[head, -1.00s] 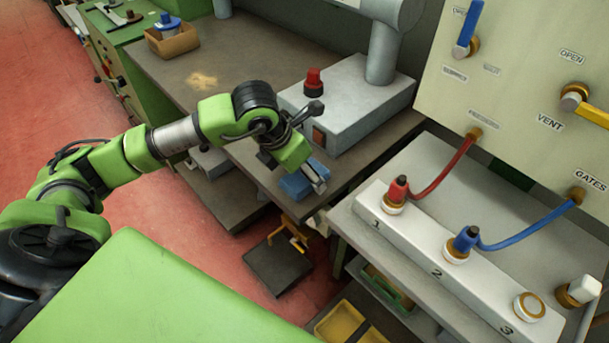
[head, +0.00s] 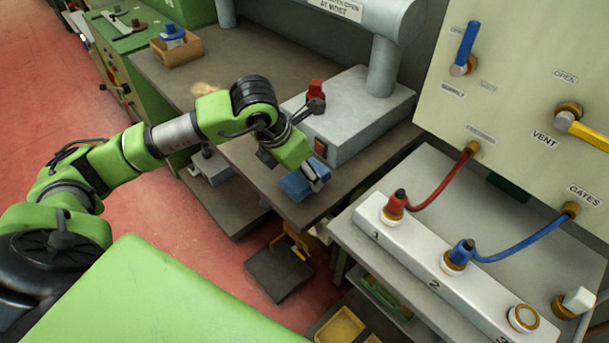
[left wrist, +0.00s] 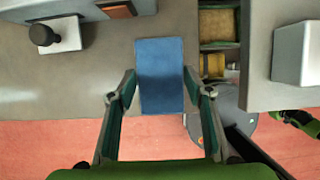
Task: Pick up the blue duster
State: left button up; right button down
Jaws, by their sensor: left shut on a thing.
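The blue duster (head: 296,185) is a flat blue block over the front part of the grey-brown bench, in front of the grey machine. In the left wrist view it shows as a blue rectangle (left wrist: 160,65) between my fingers. My left gripper (head: 314,178) is shut on the duster, with one finger (left wrist: 125,88) along each long side. I cannot tell whether the duster is clear of the bench top. My right gripper is not in view.
The grey machine with a red knob (head: 345,118) stands just behind the duster. To the right is a bench with a white numbered rail (head: 425,248) and red and blue hoses. A cardboard box (head: 176,50) sits at the far left of the bench.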

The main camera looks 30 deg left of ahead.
pick_arm(q)
jog(key=s+a+r+b, duration=0.3)
jog(key=a+r, duration=0.6)
jog(key=a, duration=0.4)
jog(key=shift+s+r, duration=0.15)
jog(key=shift+s, duration=0.55)
jog(key=shift+o, duration=0.2)
